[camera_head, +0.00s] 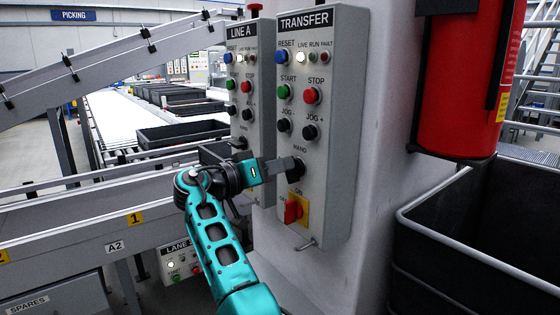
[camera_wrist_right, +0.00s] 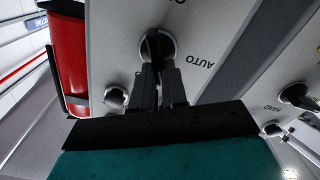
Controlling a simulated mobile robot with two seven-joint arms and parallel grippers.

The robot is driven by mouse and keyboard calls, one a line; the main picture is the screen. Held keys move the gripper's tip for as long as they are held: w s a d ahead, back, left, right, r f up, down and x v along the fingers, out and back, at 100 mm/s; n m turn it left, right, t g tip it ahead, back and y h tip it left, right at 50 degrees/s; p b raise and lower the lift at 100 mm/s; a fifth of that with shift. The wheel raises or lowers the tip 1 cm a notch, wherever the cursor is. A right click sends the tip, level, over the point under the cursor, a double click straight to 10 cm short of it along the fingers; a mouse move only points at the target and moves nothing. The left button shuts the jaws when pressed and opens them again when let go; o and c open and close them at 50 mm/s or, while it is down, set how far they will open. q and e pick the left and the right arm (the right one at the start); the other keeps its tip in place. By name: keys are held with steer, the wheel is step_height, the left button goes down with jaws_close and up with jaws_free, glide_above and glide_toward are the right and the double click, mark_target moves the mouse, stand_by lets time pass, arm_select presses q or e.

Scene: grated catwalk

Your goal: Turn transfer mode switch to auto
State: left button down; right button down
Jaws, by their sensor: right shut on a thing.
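The grey TRANSFER panel (camera_head: 328,206) is on the pale column in the head view. Its black mode switch (camera_head: 297,172) sits below the HAND label and above the red switch. My right gripper (camera_head: 281,168) comes in from the left and is shut on this switch. In the right wrist view the fingers (camera_wrist_right: 160,82) reach up to the black knob (camera_wrist_right: 157,45), with the AUTO label beside it. The fingers partly cover the knob, so I cannot tell exactly where it points. My left gripper is not in view.
A red rotary switch (camera_head: 293,211) on a yellow plate is just below. The LINE A panel (camera_head: 241,95) stands close on the left. A red cylinder (camera_head: 462,80) and a black bin (camera_head: 485,225) are on the right. Conveyors fill the left.

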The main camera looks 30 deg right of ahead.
steer(key=n+p, duration=0.2)
steer(key=n, duration=0.2)
steer(key=n+p, duration=0.3)
steer(key=n, duration=0.1)
steer(key=f+n+p, duration=0.1)
steer(key=n+p, duration=0.2)
steer(key=n, duration=0.1)
steer(key=shift+w, duration=0.4)
steer(key=shift+f+n, duration=0.1)
steer(key=shift+n, duration=0.3)
steer(key=c, duration=1.2)
jaws_free()
steer(key=shift+c, duration=0.2)
steer(key=shift+o, duration=0.4)
